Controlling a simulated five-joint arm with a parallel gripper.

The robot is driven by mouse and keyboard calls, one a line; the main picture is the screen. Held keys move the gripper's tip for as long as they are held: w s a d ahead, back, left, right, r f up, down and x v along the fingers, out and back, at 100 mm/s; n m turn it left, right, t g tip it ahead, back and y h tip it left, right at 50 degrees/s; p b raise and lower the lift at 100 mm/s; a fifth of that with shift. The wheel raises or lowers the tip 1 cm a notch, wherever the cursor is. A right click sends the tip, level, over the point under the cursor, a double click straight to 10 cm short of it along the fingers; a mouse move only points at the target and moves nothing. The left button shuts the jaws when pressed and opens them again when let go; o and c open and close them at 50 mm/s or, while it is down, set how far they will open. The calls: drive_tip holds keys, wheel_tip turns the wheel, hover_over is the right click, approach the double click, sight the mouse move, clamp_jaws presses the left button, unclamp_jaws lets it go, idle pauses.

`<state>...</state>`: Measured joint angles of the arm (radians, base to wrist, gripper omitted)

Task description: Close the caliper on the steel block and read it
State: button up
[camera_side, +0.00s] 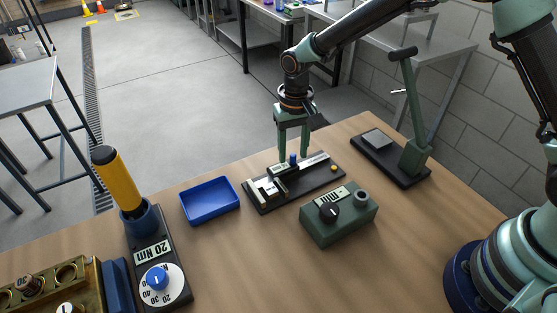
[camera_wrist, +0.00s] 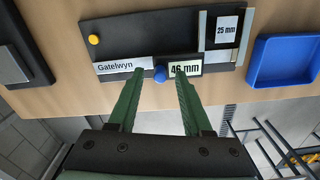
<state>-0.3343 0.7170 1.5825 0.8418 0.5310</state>
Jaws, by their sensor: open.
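The caliper (camera_side: 313,161) lies on a black base plate (camera_side: 318,178) on the wooden bench. Its slider carries a blue knob (camera_side: 292,159), which also shows in the wrist view (camera_wrist: 160,74). Beside the knob, the slider's display (camera_wrist: 185,69) reads 46 mm. The block marked 25 mm (camera_wrist: 227,31) sits near the jaw end; I cannot tell clearly how close the jaws are to it. My gripper (camera_side: 291,151) points down over the slider. Its green fingers are open, one on each side of the knob, with gaps showing in the wrist view (camera_wrist: 159,72).
A blue tray (camera_side: 210,200) stands left of the caliper. A green box with a dial (camera_side: 340,215) is in front. A lever press (camera_side: 408,150) stands at right. A torque tester marked 20 Nm (camera_side: 158,260) with a yellow-handled tool (camera_side: 118,182) is at left.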

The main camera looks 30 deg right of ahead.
sight(283, 167)
clamp_jaws()
drive_tip(key=shift+a, duration=1.4)
unclamp_jaws()
drive_tip(key=shift+d+r, duration=0.1)
wheel_tip(283, 167, up, 12)
